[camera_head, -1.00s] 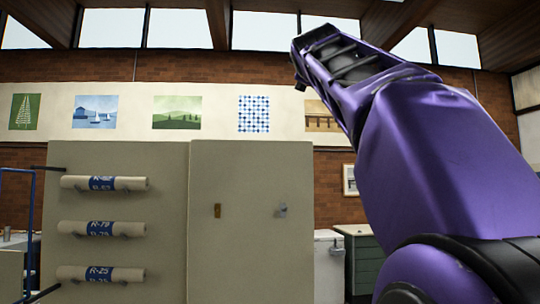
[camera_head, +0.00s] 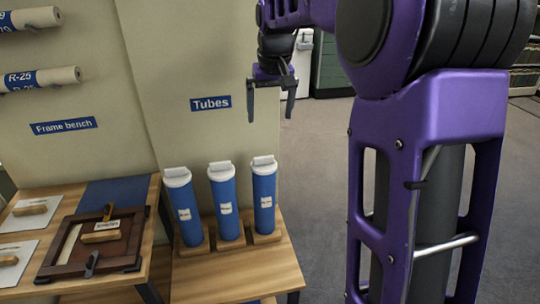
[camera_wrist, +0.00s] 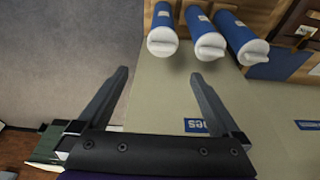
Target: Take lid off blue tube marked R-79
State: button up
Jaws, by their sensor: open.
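Three blue tubes with white lids stand in wooden holders on a low wooden table: a left tube (camera_head: 186,213), a middle tube (camera_head: 225,208) and a right tube (camera_head: 264,205). Each has a small white label too small to read, so I cannot tell which is R-79. Each lid has a raised grip on top, as on the left lid (camera_head: 177,176), middle lid (camera_head: 221,169) and right lid (camera_head: 263,163). My gripper (camera_head: 270,108) is open and empty, above and behind the right tube, fingers pointing down. In the wrist view my gripper (camera_wrist: 158,82) is apart from the lids, which show at the top.
A "Tubes" sign (camera_head: 211,103) is on the beige panel behind. Rolled tubes hang upper left, one marked R-25 (camera_head: 40,79). Grey floor (camera_head: 320,190) is clear right of the table.

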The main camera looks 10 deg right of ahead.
jog(key=b, duration=0.2)
send_near(264, 157)
jog(key=shift+d+f, duration=0.2)
jog(key=shift+f, duration=1.05)
jog(key=shift+w+a+b+x, duration=0.15)
jog(key=shift+w+b+x, duration=0.05)
jog(key=shift+x, duration=1.35)
jog(key=shift+w+a+b+x, duration=0.1)
jog(key=shift+w+b+x, duration=0.1)
jog(key=shift+x, duration=1.4)
jog(key=shift+r, duration=0.15)
jog(key=c, duration=1.3)
